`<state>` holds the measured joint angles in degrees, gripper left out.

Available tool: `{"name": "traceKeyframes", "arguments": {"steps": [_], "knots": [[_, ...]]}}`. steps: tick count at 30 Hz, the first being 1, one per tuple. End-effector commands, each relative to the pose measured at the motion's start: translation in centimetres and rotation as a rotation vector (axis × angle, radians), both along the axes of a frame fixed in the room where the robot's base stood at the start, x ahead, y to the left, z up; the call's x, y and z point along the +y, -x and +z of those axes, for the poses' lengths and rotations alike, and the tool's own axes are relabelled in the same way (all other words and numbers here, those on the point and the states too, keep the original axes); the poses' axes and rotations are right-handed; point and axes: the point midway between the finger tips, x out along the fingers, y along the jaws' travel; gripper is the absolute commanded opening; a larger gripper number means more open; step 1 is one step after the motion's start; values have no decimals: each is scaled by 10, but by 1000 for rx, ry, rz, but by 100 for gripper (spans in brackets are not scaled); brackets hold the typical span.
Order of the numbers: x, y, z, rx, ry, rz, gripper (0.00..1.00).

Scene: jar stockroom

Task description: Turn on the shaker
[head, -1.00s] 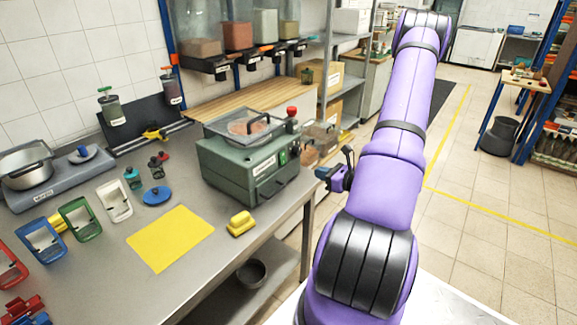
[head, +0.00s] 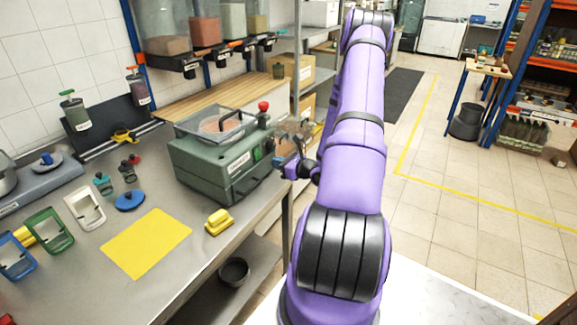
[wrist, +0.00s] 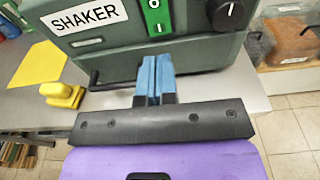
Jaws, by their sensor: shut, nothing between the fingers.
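The shaker (head: 215,172) is a grey-green box with a clear-lidded tray on top, standing on the steel bench. In the wrist view its front panel (wrist: 115,62) fills the top, with a "SHAKER" label. A green rocker switch (wrist: 154,14) marked O and I sits on that panel, its top cut off by the frame edge. A black knob (wrist: 226,14) is to its right. My gripper (wrist: 155,60) has blue fingers shut together, empty, pointing at the panel just below the switch. I cannot tell whether they touch it. My gripper also shows in the head view (head: 281,162), beside the shaker's front.
A yellow block (head: 218,222) and a yellow mat (head: 146,243) lie on the bench (head: 200,258) left of my arm. A red-topped item (head: 263,108) stands behind the shaker. Open floor lies right of my arm.

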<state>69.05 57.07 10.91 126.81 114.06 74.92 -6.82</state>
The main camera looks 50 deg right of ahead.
Motion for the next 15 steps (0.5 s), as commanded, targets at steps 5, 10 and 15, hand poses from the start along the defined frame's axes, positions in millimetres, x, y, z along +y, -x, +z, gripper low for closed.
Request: {"name": "traceKeyframes", "arguments": {"steps": [5,10,15], "knots": [[3,-31,-4,-1,1,1,0],[4,-50,-7,0,1,0,0],[4,-58,-8,0,0,0,0]]}}
